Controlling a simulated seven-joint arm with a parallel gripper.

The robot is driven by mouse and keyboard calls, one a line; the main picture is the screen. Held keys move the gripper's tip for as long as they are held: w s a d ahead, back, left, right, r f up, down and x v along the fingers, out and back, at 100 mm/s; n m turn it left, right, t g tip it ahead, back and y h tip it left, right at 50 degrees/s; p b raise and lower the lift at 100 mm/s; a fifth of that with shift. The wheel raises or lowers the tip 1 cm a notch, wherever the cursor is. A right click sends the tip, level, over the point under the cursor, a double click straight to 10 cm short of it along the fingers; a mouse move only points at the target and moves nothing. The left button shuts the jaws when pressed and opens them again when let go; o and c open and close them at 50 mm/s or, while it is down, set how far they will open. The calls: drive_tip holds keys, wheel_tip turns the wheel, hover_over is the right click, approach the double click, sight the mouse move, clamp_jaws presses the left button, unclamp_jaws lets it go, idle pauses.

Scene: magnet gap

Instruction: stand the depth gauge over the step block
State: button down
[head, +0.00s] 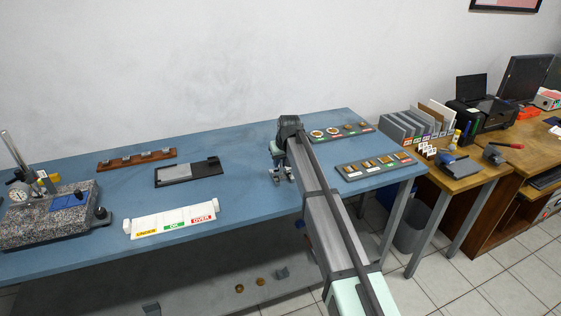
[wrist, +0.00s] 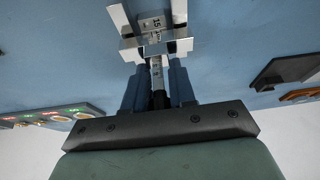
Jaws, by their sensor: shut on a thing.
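My gripper (wrist: 157,85) is shut on the depth gauge (wrist: 155,68), a slim upright beam with scale marks and a pale metal crosspiece at its far end. Beyond the crosspiece in the wrist view is a grey block (wrist: 153,24) marked 15, between two pale walls. It looks like the step block; the crosspiece partly hides it, and I cannot tell whether they touch. In the head view my gripper (head: 282,173) is above the middle right of the blue table, and my arm hides much around it.
A dark plate with a grey slab (head: 176,172) lies to the left. The UNDER/OK/OVER board (head: 174,221) is nearer the front edge. A granite stand (head: 50,215) with a dial is at far left. Two trays of small parts, the front one (head: 375,166), lie to the right.

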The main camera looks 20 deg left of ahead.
drive_tip(key=shift+f, duration=0.15)
idle(0.5)
drive_tip(key=c, duration=0.8)
unclamp_jaws()
drive_tip(key=shift+c, duration=0.2)
drive_tip(key=c, duration=0.5)
drive_tip(key=shift+c, duration=0.2)
drive_tip(key=shift+r, duration=2.2)
drive_tip(key=shift+o, duration=0.4)
